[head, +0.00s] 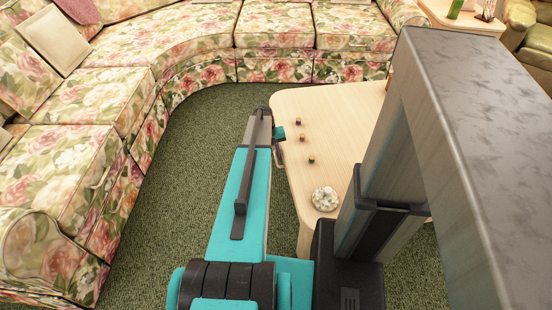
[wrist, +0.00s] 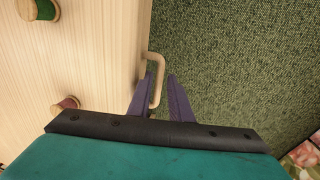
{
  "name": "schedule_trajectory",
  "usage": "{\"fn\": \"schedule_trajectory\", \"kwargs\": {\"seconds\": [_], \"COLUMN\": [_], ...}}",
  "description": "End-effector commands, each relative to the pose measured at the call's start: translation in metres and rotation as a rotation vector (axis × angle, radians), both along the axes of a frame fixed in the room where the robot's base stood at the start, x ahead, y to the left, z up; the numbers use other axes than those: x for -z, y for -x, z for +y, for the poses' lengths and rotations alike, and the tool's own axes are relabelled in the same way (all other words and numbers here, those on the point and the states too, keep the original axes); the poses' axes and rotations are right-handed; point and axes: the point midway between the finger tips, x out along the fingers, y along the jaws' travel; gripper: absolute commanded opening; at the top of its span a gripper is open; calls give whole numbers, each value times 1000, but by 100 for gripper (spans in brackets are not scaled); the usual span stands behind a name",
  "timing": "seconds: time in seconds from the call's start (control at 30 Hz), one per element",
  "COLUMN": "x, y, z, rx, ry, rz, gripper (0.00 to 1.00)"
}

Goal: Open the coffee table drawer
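The pale wood coffee table (head: 350,110) stands right of my arm in the head view, and its top fills the left of the wrist view (wrist: 75,60). A pale loop-shaped drawer handle (wrist: 162,66) sticks out from the table's side. My gripper (wrist: 160,76) is open, with one purple finger on each side of the handle's outer bar. I cannot tell whether either finger touches it. In the head view my gripper (head: 279,142) is at the table's left edge, partly hidden by my arm. The drawer front is hidden below the tabletop.
Three small spools (head: 302,138) and a white ornate object (head: 325,198) stand on the tabletop. A floral sectional sofa (head: 195,45) curves along the left and back. Green carpet (head: 195,150) lies clear between sofa and table. A side table (head: 460,18) stands at the back right.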

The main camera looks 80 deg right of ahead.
Motion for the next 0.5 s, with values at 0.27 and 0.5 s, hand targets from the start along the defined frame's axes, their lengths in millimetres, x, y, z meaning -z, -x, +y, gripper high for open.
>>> {"fn": "schedule_trajectory", "kwargs": {"seconds": [0.27, 0.5], "x": [20, 22], "y": [3, 4], "z": [-2, -1], "rx": [0, 0], "ry": [0, 1], "rz": [0, 0], "gripper": [19, 19]}}
